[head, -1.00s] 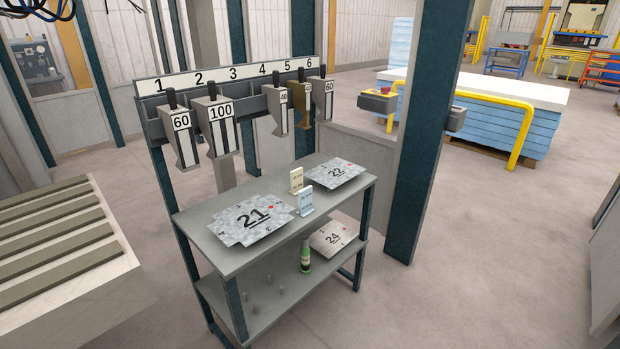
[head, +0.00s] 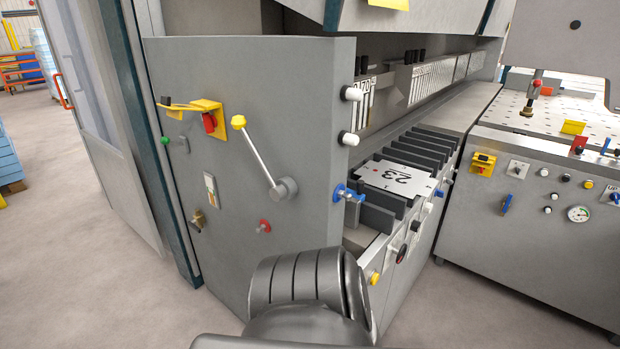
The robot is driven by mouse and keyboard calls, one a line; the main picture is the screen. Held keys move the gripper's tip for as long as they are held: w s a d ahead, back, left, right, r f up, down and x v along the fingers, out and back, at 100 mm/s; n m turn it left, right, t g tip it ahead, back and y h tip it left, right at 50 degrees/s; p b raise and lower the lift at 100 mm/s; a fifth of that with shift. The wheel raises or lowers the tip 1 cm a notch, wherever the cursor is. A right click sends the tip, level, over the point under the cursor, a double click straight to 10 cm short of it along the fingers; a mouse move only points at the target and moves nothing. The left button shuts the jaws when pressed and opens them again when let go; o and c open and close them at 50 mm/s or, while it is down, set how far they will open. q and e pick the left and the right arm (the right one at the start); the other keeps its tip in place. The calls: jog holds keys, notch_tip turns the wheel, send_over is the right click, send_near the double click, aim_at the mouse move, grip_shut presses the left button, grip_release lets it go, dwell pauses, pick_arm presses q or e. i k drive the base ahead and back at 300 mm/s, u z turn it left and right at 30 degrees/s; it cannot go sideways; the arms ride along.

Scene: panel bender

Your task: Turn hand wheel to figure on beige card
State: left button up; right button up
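The beige card is not in view now. The machine's grey end panel (head: 235,75) carries several controls, and I cannot tell for certain which one is the hand wheel. A lever with a yellow ball (head: 239,122) slants down to a grey hub (head: 284,189). A small red knob (head: 264,226) sits below it, and a blue handle (head: 347,194) is at the panel's right edge. A dark round knob (head: 401,253) is on the front of the bed. No figure or scale on a wheel is legible. Neither gripper is in view; only a dark arm link of mine shows at the bottom.
A grey cabinet with a gauge (head: 578,214) stands at the right. A yellow bracket with a red padlock (head: 208,118) juts from the panel.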

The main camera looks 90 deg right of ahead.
aim_at(400, 253)
jog(key=z, duration=0.15)
jog(key=k, duration=0.3)
jog(key=z, duration=1.65)
jog(key=i, duration=1.15)
jog(key=z, duration=1.45)
jog(key=i, duration=0.15)
jog(key=z, duration=0.05)
